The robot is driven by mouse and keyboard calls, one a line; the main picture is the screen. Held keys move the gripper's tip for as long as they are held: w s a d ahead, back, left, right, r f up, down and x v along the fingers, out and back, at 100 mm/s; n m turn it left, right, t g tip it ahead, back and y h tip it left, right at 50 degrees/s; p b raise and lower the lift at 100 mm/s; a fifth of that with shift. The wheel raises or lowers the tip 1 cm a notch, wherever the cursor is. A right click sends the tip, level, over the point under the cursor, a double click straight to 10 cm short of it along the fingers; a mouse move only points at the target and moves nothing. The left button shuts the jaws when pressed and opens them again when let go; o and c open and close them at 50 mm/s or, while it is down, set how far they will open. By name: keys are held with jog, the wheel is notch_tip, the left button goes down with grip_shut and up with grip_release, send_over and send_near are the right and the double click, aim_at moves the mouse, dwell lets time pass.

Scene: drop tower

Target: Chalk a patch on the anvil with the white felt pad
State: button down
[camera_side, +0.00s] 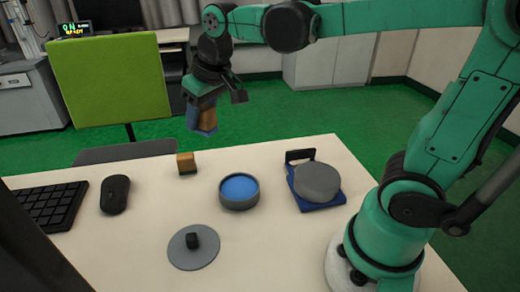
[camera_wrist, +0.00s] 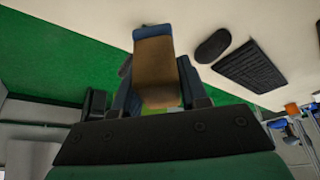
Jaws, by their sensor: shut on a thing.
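My gripper (camera_side: 205,108) is shut on a brown wooden block (camera_side: 208,121) and holds it in the air beyond the table's far edge. In the wrist view the same block (camera_wrist: 157,75) sits between the dark fingers, with a blue layer on its far end. I see no white felt on it. A grey round block (camera_side: 317,181), perhaps the anvil, rests on a blue base (camera_side: 318,206) at the table's right. No chalk patch shows on its top. A second small wooden block (camera_side: 187,163) with a greenish lower edge stands near the far edge.
A round grey dish (camera_side: 239,204) with blue contents stands open mid-table. A grey disc lid (camera_side: 193,254) with a black knob lies in front of it. A black upright plate (camera_side: 299,155) stands behind the round block. A mouse (camera_side: 115,194) and keyboard (camera_side: 51,206) are at left.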

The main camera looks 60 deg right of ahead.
jog(key=s+d+f+n+y, duration=0.1)
jog(key=s+d+f+n, duration=0.15)
jog(key=s+d, duration=0.6)
jog(key=n+g+y, duration=0.1)
jog(key=n+y, duration=0.1)
jog(key=n, duration=0.4)
send_over(317, 186)
jog(key=s, duration=0.1)
jog(key=f, duration=0.2)
jog(key=shift+n, duration=0.25)
jog(key=shift+d+f, duration=0.2)
jog(key=shift+f, duration=1.65)
jog(key=shift+d+f, duration=0.15)
jog(key=shift+f, duration=1.65)
jog(key=shift+w+d+f, duration=0.25)
jog(key=shift+w+d, duration=2.3)
jog(key=shift+w, duration=0.05)
jog(key=shift+s+a, duration=2.5)
jog(key=shift+s, duration=0.05)
jog(key=shift+s+a+r, duration=0.15)
jog(key=shift+a+r, duration=0.05)
jog(key=shift+r, duration=0.8)
notch_tip(317, 186, up, 6)
